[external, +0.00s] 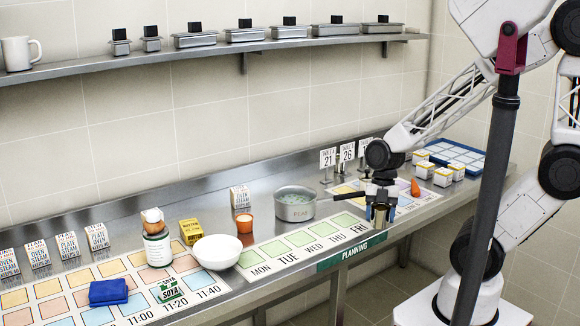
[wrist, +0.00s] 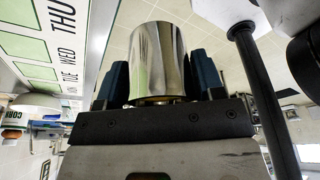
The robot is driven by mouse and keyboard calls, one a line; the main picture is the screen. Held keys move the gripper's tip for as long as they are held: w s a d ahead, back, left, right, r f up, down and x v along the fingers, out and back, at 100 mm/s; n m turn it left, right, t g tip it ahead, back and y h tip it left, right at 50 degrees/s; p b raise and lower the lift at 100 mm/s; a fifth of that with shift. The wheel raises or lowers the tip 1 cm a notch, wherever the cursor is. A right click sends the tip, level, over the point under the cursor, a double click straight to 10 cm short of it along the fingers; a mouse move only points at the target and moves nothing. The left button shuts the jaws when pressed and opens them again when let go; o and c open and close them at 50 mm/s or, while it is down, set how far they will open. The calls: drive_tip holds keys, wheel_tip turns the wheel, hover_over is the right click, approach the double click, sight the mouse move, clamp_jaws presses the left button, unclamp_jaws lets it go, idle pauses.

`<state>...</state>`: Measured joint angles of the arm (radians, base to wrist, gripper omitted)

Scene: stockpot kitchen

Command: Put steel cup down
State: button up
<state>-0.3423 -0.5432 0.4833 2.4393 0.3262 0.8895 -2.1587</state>
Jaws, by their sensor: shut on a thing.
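The steel cup (wrist: 156,60) is a shiny cylinder held between the dark blue fingers of my gripper (wrist: 158,85) in the wrist view. In the external view my gripper (external: 381,205) is shut on the steel cup (external: 380,216) near the counter's front edge, by the right end of the weekday planning mat (external: 316,232). I cannot tell whether the cup touches the surface. My gripper hides part of the cup.
A saucepan (external: 294,206) with its handle toward my gripper stands left of it. A white bowl (external: 217,252) and an orange cup (external: 244,223) are further left. Number stands (external: 346,152), an orange cone (external: 415,187) and a blue tray (external: 450,155) are behind and right.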

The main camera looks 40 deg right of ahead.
drive_tip(key=shift+f, duration=0.55)
drive_tip(key=shift+w, duration=0.1)
drive_tip(key=shift+w+a+f, duration=0.25)
drive_tip(key=shift+w+a, duration=0.95)
drive_tip(key=shift+w, duration=1.15)
drive_tip(key=shift+w+a+f, duration=0.2)
drive_tip(key=shift+w+a, duration=0.95)
drive_tip(key=shift+w, duration=1.25)
drive_tip(key=shift+w+a+f, duration=0.25)
drive_tip(key=shift+w+a, duration=0.95)
drive_tip(key=shift+w, duration=1.15)
drive_tip(key=shift+f, duration=1.75)
drive_tip(key=shift+f, duration=0.15)
drive_tip(key=o, duration=1)
